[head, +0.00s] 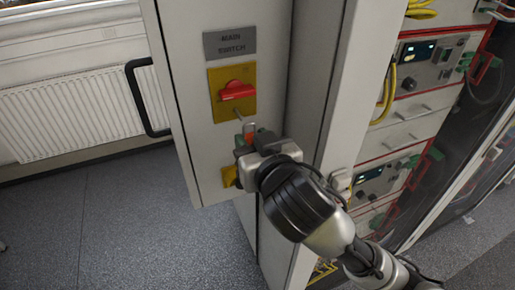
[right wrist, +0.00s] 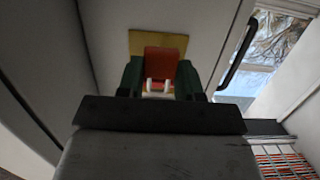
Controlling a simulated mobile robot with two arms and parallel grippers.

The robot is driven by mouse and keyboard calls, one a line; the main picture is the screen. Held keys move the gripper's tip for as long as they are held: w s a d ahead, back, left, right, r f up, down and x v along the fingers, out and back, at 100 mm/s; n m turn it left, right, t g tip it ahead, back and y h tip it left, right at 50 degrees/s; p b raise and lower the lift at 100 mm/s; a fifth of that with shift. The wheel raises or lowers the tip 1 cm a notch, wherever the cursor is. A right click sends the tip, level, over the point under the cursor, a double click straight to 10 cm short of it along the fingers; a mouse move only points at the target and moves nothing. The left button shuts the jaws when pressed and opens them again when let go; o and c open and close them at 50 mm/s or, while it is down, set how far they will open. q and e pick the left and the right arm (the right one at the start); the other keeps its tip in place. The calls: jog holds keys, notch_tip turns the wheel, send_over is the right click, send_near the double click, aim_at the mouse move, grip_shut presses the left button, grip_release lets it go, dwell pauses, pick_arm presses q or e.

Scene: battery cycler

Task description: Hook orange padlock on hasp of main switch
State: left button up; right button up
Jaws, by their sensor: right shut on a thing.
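The main switch is a red handle (head: 236,91) on a yellow plate (head: 219,78), on a grey cabinet door under a "MAIN SWITCH" label (head: 229,42). A small metal hasp (head: 239,116) sticks out below the handle. My right gripper (head: 249,140) is shut on the orange padlock (head: 249,137), just below the hasp. The padlock's shackle (head: 250,127) points up, close to the hasp; I cannot tell whether it is around it. In the right wrist view, an orange-red block (right wrist: 163,62) shows between the green fingertips (right wrist: 160,78). My left gripper is not in view.
Another yellow piece (head: 229,177) is low on the door, partly behind my gripper. A black door handle (head: 143,98) is at left, before a white radiator (head: 70,118). The rack (head: 410,130) with yellow cables (head: 389,85) is at right. The floor at left is clear.

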aim_at(236, 119)
jog(key=shift+r+b+x, duration=0.1)
jog(key=shift+b+x, duration=0.1)
jog(key=shift+x, duration=0.55)
jog(key=shift+r+b+x, duration=0.15)
jog(key=shift+x, duration=0.6)
jog(key=shift+b+x, duration=0.4)
jog(key=shift+x, duration=1.25)
jog(key=shift+w+f, duration=0.1)
jog(key=shift+f, duration=0.2)
jog(key=o, duration=1)
jog(key=shift+o, duration=0.2)
